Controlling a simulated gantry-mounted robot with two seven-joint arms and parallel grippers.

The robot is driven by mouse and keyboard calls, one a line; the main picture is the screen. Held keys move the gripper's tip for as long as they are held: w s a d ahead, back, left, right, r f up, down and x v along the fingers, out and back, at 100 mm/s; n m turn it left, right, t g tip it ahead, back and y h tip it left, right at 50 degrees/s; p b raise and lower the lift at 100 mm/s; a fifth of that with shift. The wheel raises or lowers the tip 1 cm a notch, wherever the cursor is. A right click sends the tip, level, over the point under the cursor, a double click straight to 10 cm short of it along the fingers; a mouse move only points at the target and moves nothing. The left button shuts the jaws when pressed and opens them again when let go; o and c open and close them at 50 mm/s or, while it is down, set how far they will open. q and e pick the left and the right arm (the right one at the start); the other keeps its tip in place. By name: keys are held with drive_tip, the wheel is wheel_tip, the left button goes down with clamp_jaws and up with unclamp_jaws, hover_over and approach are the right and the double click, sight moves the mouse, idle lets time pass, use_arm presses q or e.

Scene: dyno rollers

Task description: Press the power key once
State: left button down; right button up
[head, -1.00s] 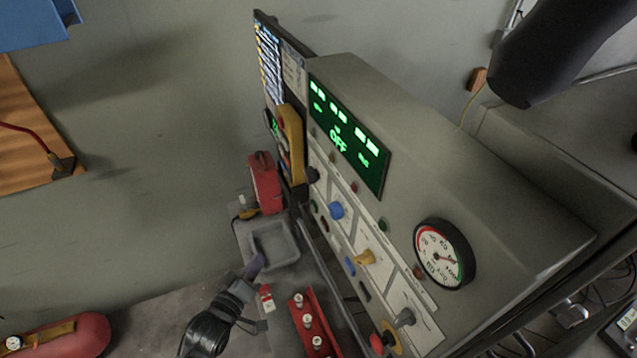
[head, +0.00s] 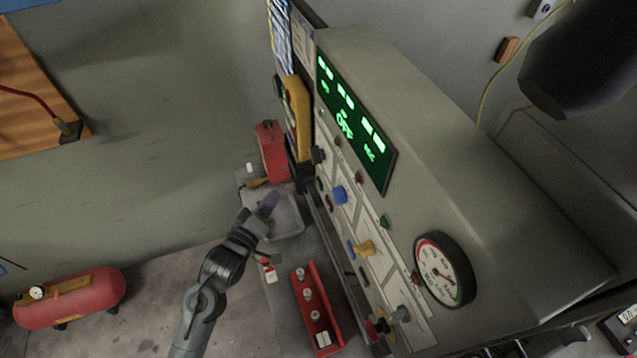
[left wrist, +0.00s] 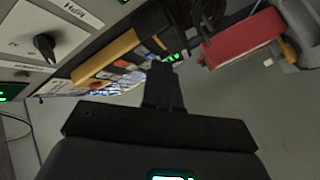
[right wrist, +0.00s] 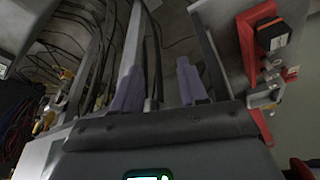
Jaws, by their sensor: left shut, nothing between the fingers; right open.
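I cannot tell which control is the power key. My left gripper (head: 269,202) is shut and empty, in front of the grey tray in the head view and apart from the yellow unit. My right gripper (right wrist: 160,85) is open and empty near dark cables; its fingers are out of the head view.
A red box (head: 272,150) stands beside the yellow unit. A red rail with several small parts (head: 316,308) lies below the console panel. The grey tray (head: 290,232) looks empty. A red compressor (head: 70,297) is on the floor at left. Free room lies left of the console.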

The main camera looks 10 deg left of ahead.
sight(320, 184)
use_arm(q)
drive_tip(key=w+d+b, duration=0.2)
drive_tip(key=w+d, duration=0.2)
drive_tip(key=d, duration=0.3)
drive_tip(key=shift+w+b, duration=0.3)
drive_tip(key=shift+w, duration=0.1)
drive_tip(key=shift+d, duration=0.1)
idle(1.0)
idle(0.7)
drive_tip(key=shift+d, duration=0.15)
drive_tip(key=shift+w+d+p, duration=0.25)
drive_tip(key=shift+p, duration=0.05)
